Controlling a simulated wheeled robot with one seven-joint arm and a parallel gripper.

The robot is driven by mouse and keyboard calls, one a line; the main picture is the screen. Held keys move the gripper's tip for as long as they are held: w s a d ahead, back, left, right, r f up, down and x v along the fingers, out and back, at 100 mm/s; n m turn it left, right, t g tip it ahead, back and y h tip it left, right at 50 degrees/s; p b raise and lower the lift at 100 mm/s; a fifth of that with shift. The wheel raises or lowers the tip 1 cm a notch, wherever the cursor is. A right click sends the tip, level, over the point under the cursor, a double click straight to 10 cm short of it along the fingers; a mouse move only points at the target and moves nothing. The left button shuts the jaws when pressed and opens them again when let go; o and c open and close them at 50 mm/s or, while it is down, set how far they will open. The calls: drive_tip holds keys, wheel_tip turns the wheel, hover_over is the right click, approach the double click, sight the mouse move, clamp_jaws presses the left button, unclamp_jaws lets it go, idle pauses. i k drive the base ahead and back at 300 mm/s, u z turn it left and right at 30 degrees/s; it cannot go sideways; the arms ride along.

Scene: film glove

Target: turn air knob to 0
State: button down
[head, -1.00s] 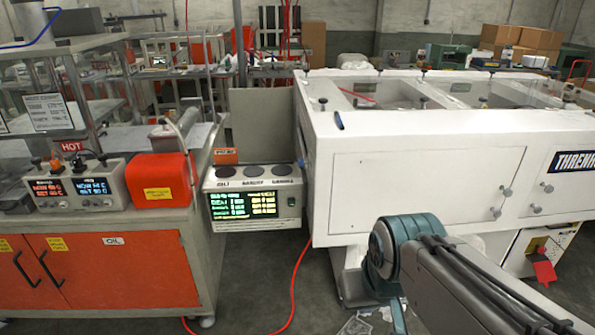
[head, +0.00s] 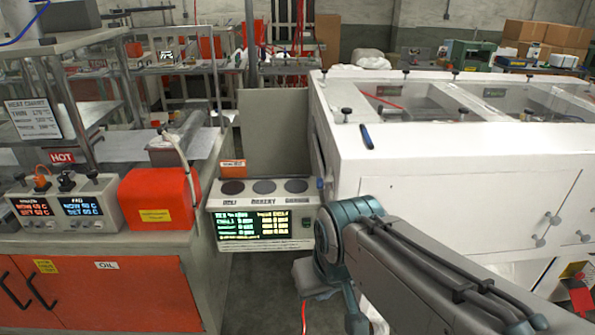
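A control box (head: 107,209) stands on the left bench, with an orange-lit display (head: 33,207) and a blue-lit display (head: 81,205). Small dark knobs or plugs sit on its top, one of them a black knob (head: 93,175) and one with an orange part (head: 41,183). The lettering is too small to tell which, if any, is the air knob. My arm reaches in from the lower right and bends down near the middle. My gripper does not show in the head view.
A red-orange box (head: 157,200) sits beside the control box. A console (head: 262,213) with a green-yellow display and three dark round pads stands between the bench and the large white machine (head: 460,190). My arm crosses in front of the machine. Some floor shows below the console.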

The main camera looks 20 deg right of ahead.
sight(320, 183)
drive_tip(key=z, duration=0.2)
drive_tip(key=i, duration=0.55)
drive_tip(key=z, duration=0.25)
drive_tip(key=k, duration=1.3)
drive_tip(key=u, duration=0.7)
drive_tip(key=i, duration=1.65)
drive_tip(key=z, duration=0.75)
